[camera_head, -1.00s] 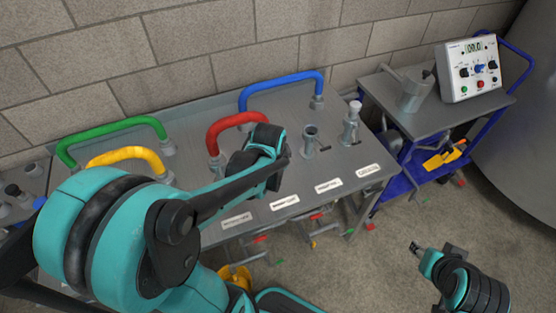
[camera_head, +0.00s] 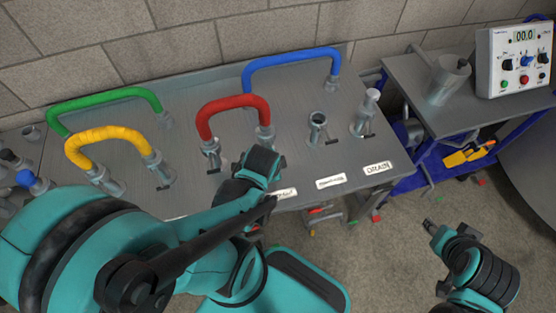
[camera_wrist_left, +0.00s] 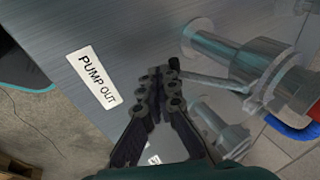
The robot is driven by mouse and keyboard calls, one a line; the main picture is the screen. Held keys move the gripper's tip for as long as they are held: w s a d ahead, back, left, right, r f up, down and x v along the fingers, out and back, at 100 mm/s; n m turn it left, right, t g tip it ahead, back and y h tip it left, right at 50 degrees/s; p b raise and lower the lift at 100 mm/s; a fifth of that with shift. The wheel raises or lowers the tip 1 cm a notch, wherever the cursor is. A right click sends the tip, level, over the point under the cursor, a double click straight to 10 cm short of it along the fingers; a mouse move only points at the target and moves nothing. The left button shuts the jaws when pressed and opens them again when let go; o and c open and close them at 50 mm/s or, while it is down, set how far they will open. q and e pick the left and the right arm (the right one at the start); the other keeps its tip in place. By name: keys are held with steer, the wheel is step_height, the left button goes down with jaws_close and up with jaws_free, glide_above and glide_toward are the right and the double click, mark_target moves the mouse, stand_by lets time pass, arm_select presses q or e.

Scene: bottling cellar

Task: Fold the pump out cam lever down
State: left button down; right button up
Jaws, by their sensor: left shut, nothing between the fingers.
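The white PUMP OUT label (camera_wrist_left: 93,76) lies on the grey bench top in the left wrist view. Right of it is a metal coupling (camera_wrist_left: 235,62), with a bit of red hose (camera_wrist_left: 316,86) at its far end. A grey lever bar (camera_wrist_left: 212,82) sticks out from the coupling towards my left gripper (camera_wrist_left: 162,82). The gripper's fingers are together and empty, close to the bar's end; contact cannot be told. In the head view my wrist hides these fingers, in front of the red hose's right end (camera_head: 265,136). My right gripper (camera_head: 431,226) hangs over the floor, its fingers too small to judge.
Green (camera_head: 105,96), yellow (camera_head: 105,135) and blue (camera_head: 290,58) hoses arch over the bench (camera_head: 180,105). Two bare ports (camera_head: 318,128) (camera_head: 366,112) stand to the right. A cart (camera_head: 425,100) bears a metal jug (camera_head: 449,80) and a control box (camera_head: 513,62).

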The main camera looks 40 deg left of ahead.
arm_select(q)
steer(key=shift+w+a+f, duration=0.1)
steer(key=shift+a+f, duration=0.1)
steer(key=shift+f, duration=0.05)
arm_select(e)
steer(key=shift+w+a+f, duration=0.1)
steer(key=shift+w+f, duration=0.1)
steer(key=shift+w, duration=0.1)
arm_select(q)
steer(key=shift+r, duration=0.15)
arm_select(e)
steer(key=shift+r, duration=0.15)
